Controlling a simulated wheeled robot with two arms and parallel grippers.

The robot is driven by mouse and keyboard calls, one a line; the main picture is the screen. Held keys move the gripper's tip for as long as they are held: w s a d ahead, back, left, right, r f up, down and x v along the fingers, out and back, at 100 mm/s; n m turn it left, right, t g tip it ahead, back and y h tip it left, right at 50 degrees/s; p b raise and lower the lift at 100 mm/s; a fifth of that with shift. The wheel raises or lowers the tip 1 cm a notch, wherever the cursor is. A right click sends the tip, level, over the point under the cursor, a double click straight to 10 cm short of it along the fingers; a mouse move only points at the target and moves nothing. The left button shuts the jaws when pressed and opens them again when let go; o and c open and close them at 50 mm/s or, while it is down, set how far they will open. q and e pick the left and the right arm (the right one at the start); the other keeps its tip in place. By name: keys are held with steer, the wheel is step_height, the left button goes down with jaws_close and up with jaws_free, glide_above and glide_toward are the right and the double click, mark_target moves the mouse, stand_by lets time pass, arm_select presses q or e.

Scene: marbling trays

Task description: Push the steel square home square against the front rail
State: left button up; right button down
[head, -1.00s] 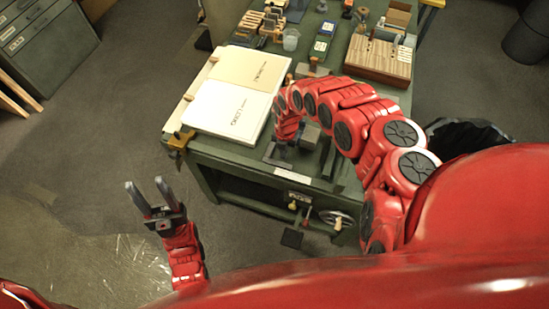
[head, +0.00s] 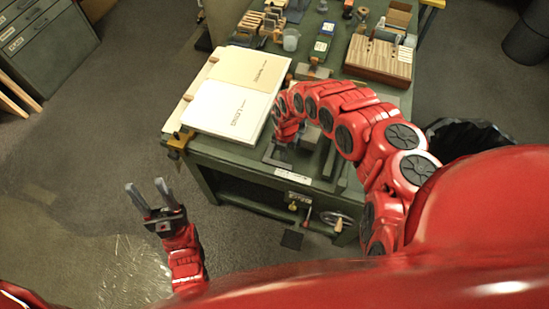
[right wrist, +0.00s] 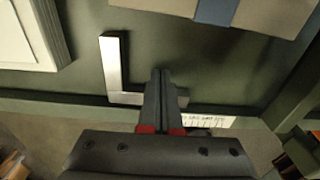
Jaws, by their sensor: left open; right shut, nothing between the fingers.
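The steel square (right wrist: 115,68) is an L of bright metal lying flat on the green bench top in the right wrist view. Its long leg points away from the front rail (right wrist: 65,102); its short leg lies along the rail, close to it. I cannot tell whether they touch. In the head view the square (head: 270,158) is a small grey shape near the front edge, partly hidden by my right arm. My right gripper (right wrist: 162,72) is shut and empty; its fingers cross over part of the short leg. My left gripper (head: 149,186) is open and empty, off the bench's left front.
A large white pad (head: 228,110) lies left of the square. A grey block with a blue band (right wrist: 215,10) lies beyond it. A wooden slotted box (head: 378,60) and several small items stand at the back. A clamp (head: 178,142) sits at the left front corner.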

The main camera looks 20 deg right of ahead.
steer(key=shift+s+a+p, duration=0.4)
steer(key=shift+s+p, duration=0.1)
steer(key=shift+s, duration=0.05)
steer(key=shift+s+a, duration=0.1)
steer(key=shift+s, duration=0.1)
steer(key=shift+s, duration=0.1)
stand_by(0.3)
stand_by(0.5)
steer(key=shift+w+d+r+p, duration=0.1)
steer(key=shift+w+r+p, duration=0.1)
steer(key=shift+r+p, duration=1)
steer(key=shift+w+d+r+p, duration=0.1)
steer(key=shift+w+r+p, duration=0.1)
steer(key=shift+r+p, duration=0.95)
steer(key=shift+r+b, duration=0.15)
steer(key=shift+b, duration=0.15)
